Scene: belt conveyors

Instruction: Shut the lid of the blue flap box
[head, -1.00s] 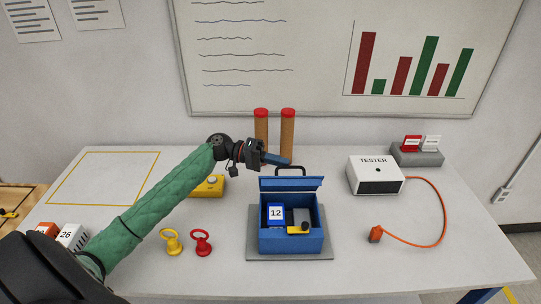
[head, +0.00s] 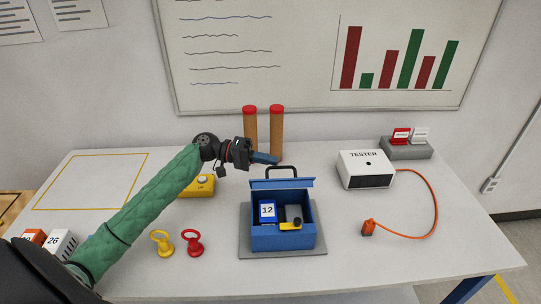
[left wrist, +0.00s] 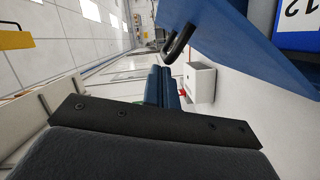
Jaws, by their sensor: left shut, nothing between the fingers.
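The blue flap box (head: 268,240) stands on a grey mat (head: 244,250) at the front middle of the table. Its lid (head: 282,184) stands open, raised at the back edge, with a black handle (head: 282,169) on top. Inside are a blue block marked 12 (head: 267,211), a grey block and a yellow piece with a black knob. My left gripper (head: 267,158) is shut and empty, just behind and above the lid, near the handle. In the left wrist view, the blue fingers (left wrist: 161,87) are closed, beside the lid (left wrist: 235,45) and handle (left wrist: 181,42). My right gripper is not seen.
Two brown posts with red tops (head: 277,132) stand behind the gripper. A yellow device (head: 199,187) lies under the left arm. Red (head: 193,243) and yellow (head: 162,243) ringed pieces stand left of the box. The tester (head: 366,171) with its orange cable is at right.

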